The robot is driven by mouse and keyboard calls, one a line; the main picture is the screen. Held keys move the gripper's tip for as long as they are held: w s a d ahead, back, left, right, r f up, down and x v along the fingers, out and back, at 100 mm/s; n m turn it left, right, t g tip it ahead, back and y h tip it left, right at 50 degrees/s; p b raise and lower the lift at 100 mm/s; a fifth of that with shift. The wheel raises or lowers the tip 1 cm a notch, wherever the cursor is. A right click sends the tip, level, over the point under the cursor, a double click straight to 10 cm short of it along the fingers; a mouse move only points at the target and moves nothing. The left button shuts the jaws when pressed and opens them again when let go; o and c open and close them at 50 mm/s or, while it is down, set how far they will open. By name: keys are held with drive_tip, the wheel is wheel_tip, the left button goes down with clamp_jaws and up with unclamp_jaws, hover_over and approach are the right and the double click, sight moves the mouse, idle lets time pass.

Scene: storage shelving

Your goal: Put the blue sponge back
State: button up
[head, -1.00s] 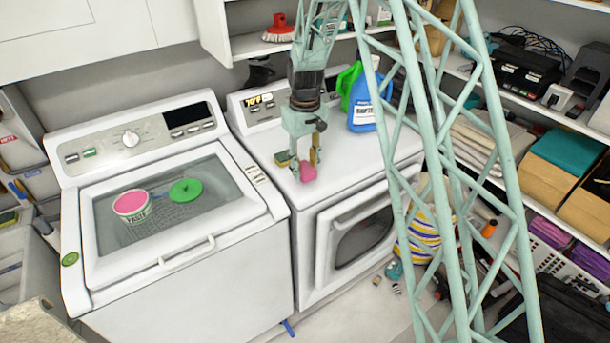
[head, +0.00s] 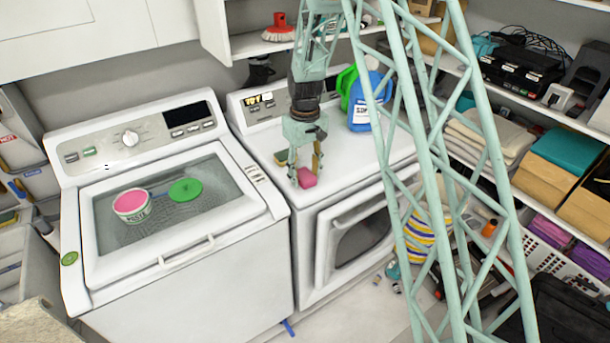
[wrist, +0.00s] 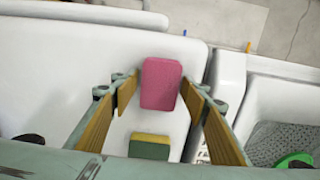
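No blue sponge shows in either view. A pink sponge (head: 307,178) lies on the white top of the right-hand machine, near its front edge; it also shows in the wrist view (wrist: 161,83). My gripper (head: 305,168) is right above it with its fingers spread. In the wrist view my gripper (wrist: 160,92) has one finger on each side of the pink sponge, with a gap at the right finger; contact on the left is unclear. A yellow and green sponge (head: 282,159) lies behind it on the same top, also in the wrist view (wrist: 149,146).
A blue detergent bottle (head: 360,112) and a green one (head: 346,88) stand at the back of that top. Shelves (head: 545,205) with boxes stand right. The top's right part is clear.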

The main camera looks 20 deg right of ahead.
sight(305, 175)
drive_tip(key=shift+r, duration=0.2)
idle(0.3)
wheel_tip(305, 175, up, 12)
idle(0.8)
drive_tip(key=shift+r, duration=0.1)
idle(0.7)
